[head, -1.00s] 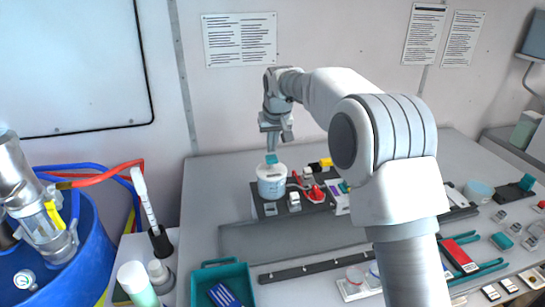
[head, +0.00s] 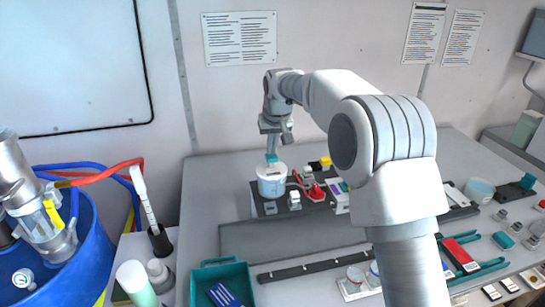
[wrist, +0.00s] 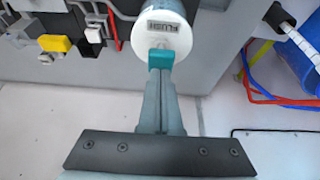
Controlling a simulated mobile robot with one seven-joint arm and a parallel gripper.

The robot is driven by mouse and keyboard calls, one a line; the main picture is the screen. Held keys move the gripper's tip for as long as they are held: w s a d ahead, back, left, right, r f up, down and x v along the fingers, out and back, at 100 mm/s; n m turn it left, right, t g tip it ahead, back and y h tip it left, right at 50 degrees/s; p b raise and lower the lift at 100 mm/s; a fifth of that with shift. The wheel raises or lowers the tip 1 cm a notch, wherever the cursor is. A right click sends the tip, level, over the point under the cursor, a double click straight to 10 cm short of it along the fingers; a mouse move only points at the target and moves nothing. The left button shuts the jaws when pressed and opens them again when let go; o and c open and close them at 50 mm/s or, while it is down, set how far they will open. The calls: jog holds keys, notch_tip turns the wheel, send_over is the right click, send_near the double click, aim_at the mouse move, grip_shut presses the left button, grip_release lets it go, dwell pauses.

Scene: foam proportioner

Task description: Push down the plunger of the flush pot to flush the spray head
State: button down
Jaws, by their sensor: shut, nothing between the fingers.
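The flush pot (head: 271,183) is a white pot with pale blue contents, standing on a dark board on the bench. In the wrist view its white lid (wrist: 162,32) carries the label "FLUSH". My gripper (head: 271,158) is above the pot, pointing down, with teal fingertips together and nothing held. In the wrist view the teal fingertips (wrist: 161,60) overlap the near edge of the lid; whether they touch it I cannot tell. The plunger itself is not clearly distinguishable, perhaps hidden behind the fingertips. The spray head is not clearly identifiable.
Beside the pot are a red part (head: 313,192) and a white-and-purple block (head: 339,195). A teal tray (head: 225,268) lies in front. A blue drum (head: 85,250) with hoses stands at left. The wall is close behind the pot. The grey mat (head: 290,233) is clear.

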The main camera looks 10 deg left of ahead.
aim_at(272, 156)
jog(key=shift+f+b, duration=0.75)
jog(key=shift+f, duration=0.55)
jog(key=shift+r, duration=0.1)
notch_tip(272, 156, up, 8)
jog(key=p, duration=0.6)
jog(key=shift+r+p, duration=0.1)
jog(key=shift+p, duration=0.3)
jog(key=shift+d, duration=0.1)
dwell(0.4)
